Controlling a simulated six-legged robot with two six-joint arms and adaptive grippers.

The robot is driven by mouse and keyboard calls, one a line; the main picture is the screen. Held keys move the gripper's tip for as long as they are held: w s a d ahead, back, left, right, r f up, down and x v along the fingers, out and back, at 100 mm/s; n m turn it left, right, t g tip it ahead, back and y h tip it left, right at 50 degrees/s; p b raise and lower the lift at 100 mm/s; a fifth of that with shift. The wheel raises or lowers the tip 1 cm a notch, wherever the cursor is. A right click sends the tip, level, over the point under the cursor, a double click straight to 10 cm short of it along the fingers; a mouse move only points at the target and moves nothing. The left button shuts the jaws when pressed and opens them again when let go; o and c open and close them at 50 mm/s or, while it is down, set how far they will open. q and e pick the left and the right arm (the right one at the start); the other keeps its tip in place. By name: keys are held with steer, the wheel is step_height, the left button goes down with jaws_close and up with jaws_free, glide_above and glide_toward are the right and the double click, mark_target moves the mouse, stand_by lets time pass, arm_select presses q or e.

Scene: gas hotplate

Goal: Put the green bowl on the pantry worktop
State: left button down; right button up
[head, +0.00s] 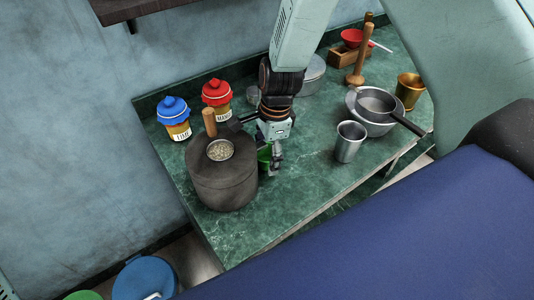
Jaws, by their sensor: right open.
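The green bowl (264,155) shows only as a small green patch beside the grey stone mill, partly hidden by my right gripper. It appears to be at the green marble worktop (307,180), but I cannot tell whether it rests on it. My right gripper (275,165) points down at the bowl, its jaws open. I cannot tell whether a finger touches the bowl. My left gripper is not in view.
The stone mill (222,185) with a wooden handle stands close left of the gripper. Blue-lidded (174,115) and red-lidded (217,96) jars stand behind. A steel tumbler (349,142) and a pan (377,103) stand to the right. The worktop's front middle is clear.

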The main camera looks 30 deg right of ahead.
steer(key=r, duration=0.3)
steer(key=d+r+p, duration=0.1)
steer(key=r, duration=0.3)
steer(key=r+p, duration=0.1)
steer(key=r, duration=0.2)
steer(key=shift+s+d+r, duration=0.1)
steer(key=shift+d+r, duration=0.05)
steer(key=shift+r, duration=0.25)
steer(key=shift+d+r, duration=0.1)
steer(key=shift+r, duration=0.55)
steer(key=shift+s, duration=0.1)
steer(key=shift+f, duration=0.1)
